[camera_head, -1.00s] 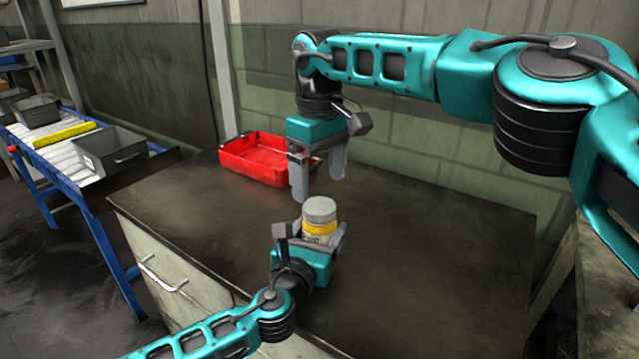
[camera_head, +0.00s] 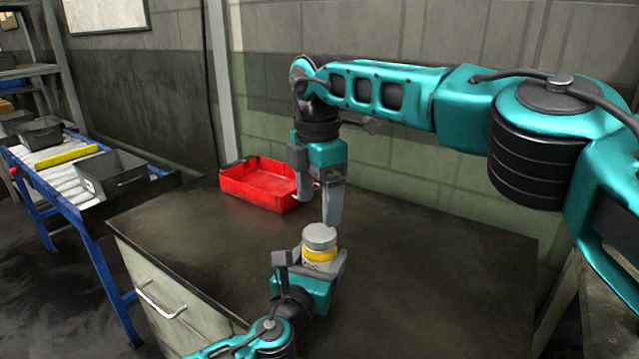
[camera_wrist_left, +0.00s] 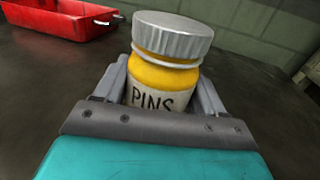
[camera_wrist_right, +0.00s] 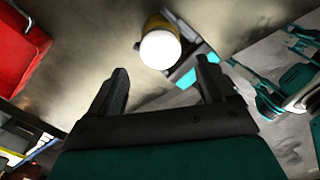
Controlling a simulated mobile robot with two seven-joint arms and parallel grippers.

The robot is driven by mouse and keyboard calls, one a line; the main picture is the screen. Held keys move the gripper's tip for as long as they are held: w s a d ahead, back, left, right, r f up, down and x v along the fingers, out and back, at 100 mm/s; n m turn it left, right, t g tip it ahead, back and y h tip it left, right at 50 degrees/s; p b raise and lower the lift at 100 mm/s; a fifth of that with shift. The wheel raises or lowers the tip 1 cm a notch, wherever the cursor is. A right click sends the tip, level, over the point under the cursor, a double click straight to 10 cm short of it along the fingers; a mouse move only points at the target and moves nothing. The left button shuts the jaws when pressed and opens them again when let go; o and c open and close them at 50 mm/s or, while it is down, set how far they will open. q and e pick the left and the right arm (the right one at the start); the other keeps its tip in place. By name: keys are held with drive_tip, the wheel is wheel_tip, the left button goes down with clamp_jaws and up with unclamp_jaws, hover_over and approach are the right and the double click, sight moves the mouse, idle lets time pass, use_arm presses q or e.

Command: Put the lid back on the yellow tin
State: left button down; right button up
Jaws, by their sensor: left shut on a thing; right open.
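The yellow tin (camera_wrist_left: 165,78) has a white label reading "PINS" and stands upright between the fingers of my left gripper (camera_head: 312,260), which is shut on it. A grey ribbed lid (camera_wrist_left: 173,35) sits on top of the tin, with a silver ring just below it. The lid also shows in the head view (camera_head: 319,236). My right gripper (camera_head: 319,208) is open and empty, its fingers pointing down just above the lid. In the right wrist view the lid (camera_wrist_right: 160,50) appears as a bright disc just beyond the fingertips.
A red tray (camera_head: 258,190) lies at the back left of the dark worktop (camera_head: 420,260). The worktop's right side is clear. A roller conveyor (camera_head: 80,165) with grey bins (camera_head: 115,178) stands to the left. A wall closes off the back.

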drive_tip(key=n, duration=0.3)
drive_tip(key=shift+r+n, duration=0.1)
drive_tip(key=shift+n, duration=0.3)
drive_tip(key=n, duration=0.5)
drive_tip(key=shift+r, duration=0.15)
drive_tip(key=n, duration=0.5)
drive_tip(key=shift+r+n, duration=0.15)
drive_tip(key=shift+n, duration=0.25)
drive_tip(key=n, duration=0.5)
drive_tip(key=shift+r, duration=0.15)
drive_tip(key=n, duration=0.5)
drive_tip(key=shift+r+n, duration=0.2)
drive_tip(key=shift+n, duration=0.1)
drive_tip(key=n, duration=0.5)
drive_tip(key=shift+r, duration=0.15)
drive_tip(key=n, duration=0.5)
drive_tip(key=shift+d+r+n, duration=0.1)
drive_tip(key=shift+n, duration=0.3)
drive_tip(key=n, duration=0.5)
drive_tip(key=shift+r, duration=0.15)
